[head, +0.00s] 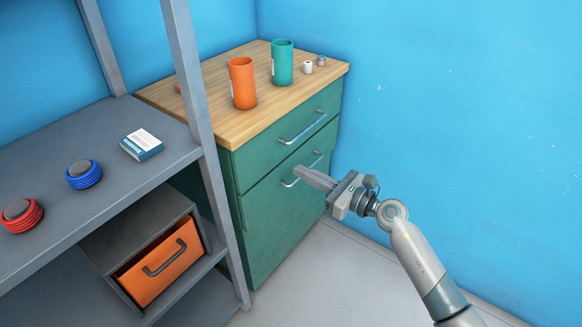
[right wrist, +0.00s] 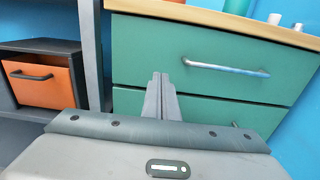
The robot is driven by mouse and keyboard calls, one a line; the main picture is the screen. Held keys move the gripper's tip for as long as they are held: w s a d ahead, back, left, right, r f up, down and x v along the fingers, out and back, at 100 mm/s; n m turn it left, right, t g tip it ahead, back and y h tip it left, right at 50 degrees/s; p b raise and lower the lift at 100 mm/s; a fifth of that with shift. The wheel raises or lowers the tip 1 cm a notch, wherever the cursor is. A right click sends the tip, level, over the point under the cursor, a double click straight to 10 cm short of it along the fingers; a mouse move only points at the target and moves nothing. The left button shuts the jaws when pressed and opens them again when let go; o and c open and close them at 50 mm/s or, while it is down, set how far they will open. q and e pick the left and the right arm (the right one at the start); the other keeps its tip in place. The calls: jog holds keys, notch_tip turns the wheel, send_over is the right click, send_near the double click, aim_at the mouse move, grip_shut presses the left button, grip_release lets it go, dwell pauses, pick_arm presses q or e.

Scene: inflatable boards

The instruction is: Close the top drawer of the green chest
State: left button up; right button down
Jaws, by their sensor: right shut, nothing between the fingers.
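The green chest (head: 271,222) has a wooden top and stands against the blue wall. Its top drawer (head: 261,146) has a silver bar handle (head: 303,126) and looks flush or nearly so under the wooden top. The top drawer front (right wrist: 150,50) and its handle (right wrist: 226,67) also show in the right wrist view. The lower drawer has its own handle (head: 301,169). My right gripper (head: 300,172) is shut and empty. Its fingertips (right wrist: 160,76) point at the chest front, left of the top handle in the wrist view. Contact cannot be told. My left gripper is out of view.
On the wooden top (head: 216,80) stand an orange cup (head: 242,84), a teal cup (head: 282,63) and small items. A grey shelf (head: 100,150) at left holds a red coil (head: 20,217), a blue coil (head: 84,176) and a box (head: 142,145). Floor to the right is clear.

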jog(key=shift+v, duration=2.25)
